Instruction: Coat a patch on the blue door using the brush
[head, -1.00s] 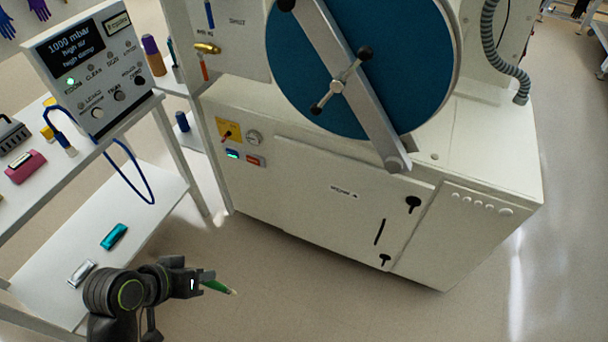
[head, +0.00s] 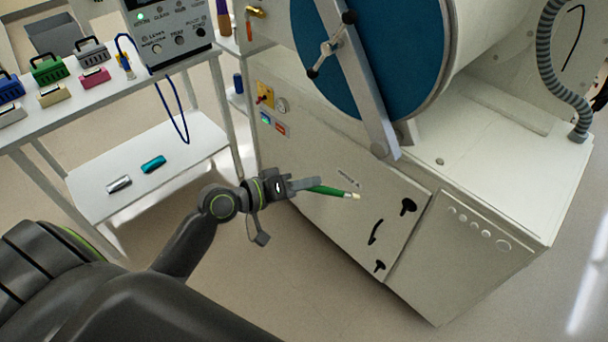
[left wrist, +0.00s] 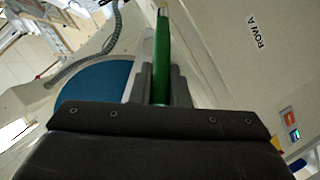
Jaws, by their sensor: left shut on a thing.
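The blue door (head: 396,40) is a large round disc on the front of the white glovebox, with a grey bar and a handle across it. It also shows in the left wrist view (left wrist: 95,84). My left gripper (head: 310,186) is shut on the brush (head: 332,191), which has a green handle and a pale tip pointing right. In the left wrist view the brush (left wrist: 162,50) stands between the fingers. The brush is below the door and apart from it, in front of the white cabinet. My right gripper is not in view.
The white cabinet (head: 340,190) has black latches low on its front. A grey hose (head: 545,70) hangs at the right. A white shelf unit (head: 110,200) with a control box (head: 172,35) and several small coloured items stands at the left. The floor below is clear.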

